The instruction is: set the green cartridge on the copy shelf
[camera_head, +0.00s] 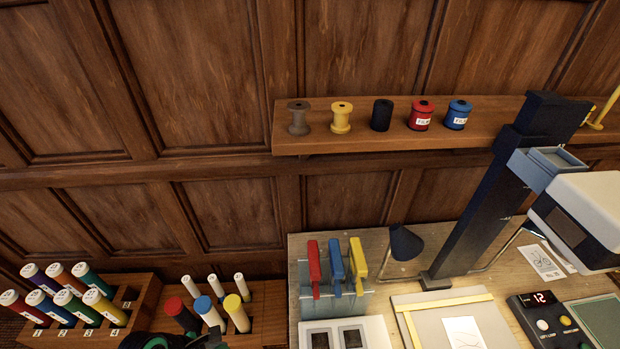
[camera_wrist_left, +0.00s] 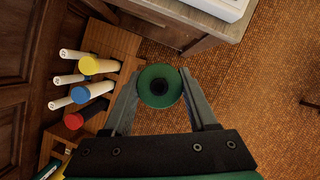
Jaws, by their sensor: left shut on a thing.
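The green cartridge (camera_wrist_left: 160,97) is a round green piece with a dark centre, seen end-on in the left wrist view. My left gripper (camera_wrist_left: 161,78) is shut on it, one finger on each side. In the head view, only a small dark and green part of the gripper and its load (camera_head: 157,342) shows at the bottom edge. A wooden wall shelf (camera_head: 300,146) runs across the upper right. It holds a brown spool, a yellow spool, a black cartridge, a red cartridge (camera_head: 421,115) and a blue cartridge (camera_head: 458,114). My right gripper is not in view.
A wooden rack of coloured tubes (camera_head: 145,293) and a block with capped rolls (camera_head: 272,325) stand at the lower left. A dark column (camera_head: 480,215) with a pale box (camera_head: 590,215) rises before the shelf's right part. Red, blue and yellow handles (camera_head: 335,265) stand on the desk.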

